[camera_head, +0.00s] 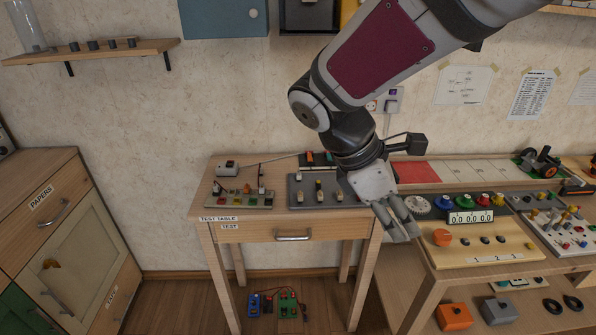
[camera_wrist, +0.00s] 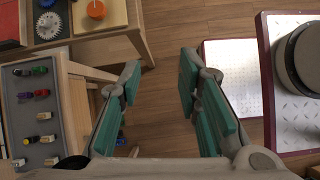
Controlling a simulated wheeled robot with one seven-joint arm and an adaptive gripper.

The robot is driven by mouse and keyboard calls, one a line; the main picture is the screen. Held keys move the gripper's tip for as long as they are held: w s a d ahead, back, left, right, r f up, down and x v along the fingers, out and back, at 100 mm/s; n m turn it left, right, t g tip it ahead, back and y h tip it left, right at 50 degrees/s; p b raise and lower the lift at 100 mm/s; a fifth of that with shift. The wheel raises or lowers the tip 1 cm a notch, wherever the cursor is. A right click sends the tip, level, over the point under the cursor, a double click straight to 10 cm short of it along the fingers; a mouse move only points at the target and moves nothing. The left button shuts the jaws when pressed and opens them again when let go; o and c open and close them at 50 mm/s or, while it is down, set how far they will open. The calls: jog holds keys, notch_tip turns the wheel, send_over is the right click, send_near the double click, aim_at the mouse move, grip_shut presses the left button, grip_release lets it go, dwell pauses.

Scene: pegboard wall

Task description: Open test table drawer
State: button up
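The test table (camera_head: 208,223) is a small wooden table in the middle of the head view, labelled "TEST TABLE". Its drawer (camera_head: 255,233), labelled "TEST", looks shut and has a metal bar handle (camera_head: 293,237). My gripper (camera_head: 400,232) is to the right of the handle, near the table's right front corner, and apart from the handle. In the wrist view my gripper (camera_wrist: 158,85) has its two green-padded fingers spread wide with only floor showing between them. The table's edge (camera_wrist: 75,105) shows at the left of the wrist view; the handle is not clear there.
Switch panels (camera_head: 240,198) stand on the test table. A workbench (camera_head: 480,262) with knobs and a counter adjoins on the right. A cabinet labelled "PAPERS" (camera_head: 60,220) stands at the left. Blue and green boxes (camera_head: 275,305) lie on the floor below. Floor before the drawer looks clear.

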jog(key=w+a+f+n+t+h+b, duration=0.1)
jog(key=w+a+f+n+h+b, duration=0.25)
jog(key=w+a+f+n, duration=0.35)
jog(key=n+t+h+b, duration=0.3)
jog(key=n+t+b, duration=0.4)
jog(key=n+t, duration=1)
send_near(293, 237)
jog(key=w+d+r+n+g, duration=0.1)
jog(key=w+d, duration=0.1)
jog(key=w+d+r+n+g+b, duration=0.1)
jog(key=w, duration=0.2)
jog(key=w+d+r+n+g, duration=0.1)
jog(key=w+d, duration=0.1)
jog(key=shift+w+d+b, duration=0.3)
jog(key=shift+d+b, duration=0.05)
jog(key=shift+c, duration=0.5)
grip_shut()
